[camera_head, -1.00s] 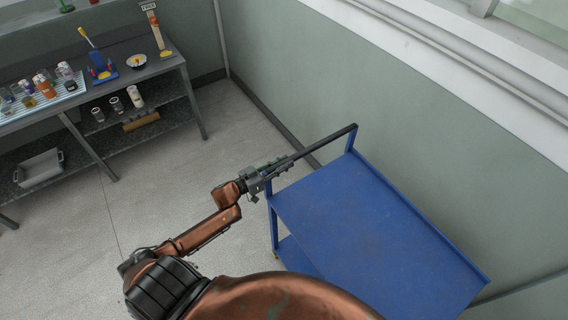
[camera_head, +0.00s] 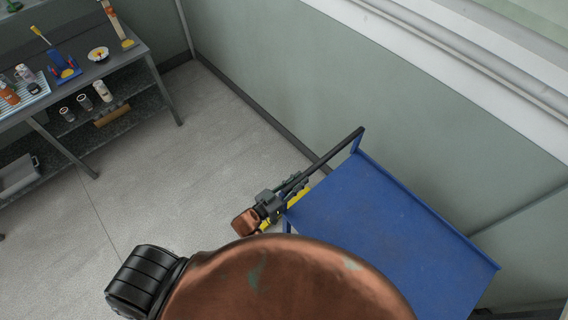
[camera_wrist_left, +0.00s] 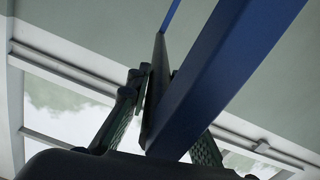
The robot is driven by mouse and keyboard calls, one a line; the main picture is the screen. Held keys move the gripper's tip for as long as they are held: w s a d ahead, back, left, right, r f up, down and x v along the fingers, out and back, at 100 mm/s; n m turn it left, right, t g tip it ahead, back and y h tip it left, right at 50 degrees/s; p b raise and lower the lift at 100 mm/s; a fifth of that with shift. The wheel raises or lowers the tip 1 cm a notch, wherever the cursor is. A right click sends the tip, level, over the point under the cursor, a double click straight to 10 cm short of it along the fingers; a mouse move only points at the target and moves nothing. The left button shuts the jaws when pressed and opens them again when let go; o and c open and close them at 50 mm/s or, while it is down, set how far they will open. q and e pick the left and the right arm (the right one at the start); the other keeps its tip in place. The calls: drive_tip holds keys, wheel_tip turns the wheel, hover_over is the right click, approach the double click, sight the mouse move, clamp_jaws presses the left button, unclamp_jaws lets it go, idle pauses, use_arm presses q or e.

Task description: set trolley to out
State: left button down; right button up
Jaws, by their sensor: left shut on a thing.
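The blue trolley (camera_head: 390,220) stands beside the wall at the right of the head view, with a flat, empty top. Its dark handle bar (camera_head: 340,146) runs along the trolley's far-left end. My left gripper (camera_head: 294,188) is shut on the near end of this bar. In the left wrist view, the gripper's fingers (camera_wrist_left: 165,105) sit on both sides of the dark bar, and a blue trolley post (camera_wrist_left: 215,75) crosses close in front. My copper-coloured arm hides the trolley's near-left side and its lower part. My right gripper is not in view.
A grey bench (camera_head: 95,68) with bottles and small tools stands at the upper left, with a shelf below. Pale floor (camera_head: 175,165) between bench and trolley is clear. The green-grey wall (camera_head: 300,90) runs close along the trolley. Something yellow (camera_head: 299,197) shows beside the gripper.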

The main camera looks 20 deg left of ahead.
use_arm(q)
drive_tip(key=s+d+p, duration=0.1)
drive_tip(key=s+d, duration=0.3)
drive_tip(key=d, duration=0.4)
drive_tip(key=s+d+p, duration=0.1)
drive_tip(key=s+d, duration=0.3)
drive_tip(key=d, duration=0.4)
drive_tip(key=shift+s+d, duration=0.25)
drive_tip(key=shift+d, duration=0.1)
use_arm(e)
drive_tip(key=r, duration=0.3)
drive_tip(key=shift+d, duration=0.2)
use_arm(q)
drive_tip(key=c, duration=1.7)
unclamp_jaws()
drive_tip(key=shift+c, duration=0.2)
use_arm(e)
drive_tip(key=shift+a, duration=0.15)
use_arm(q)
drive_tip(key=shift+s, duration=0.1)
drive_tip(key=v, duration=1.2)
drive_tip(key=shift+f, duration=0.1)
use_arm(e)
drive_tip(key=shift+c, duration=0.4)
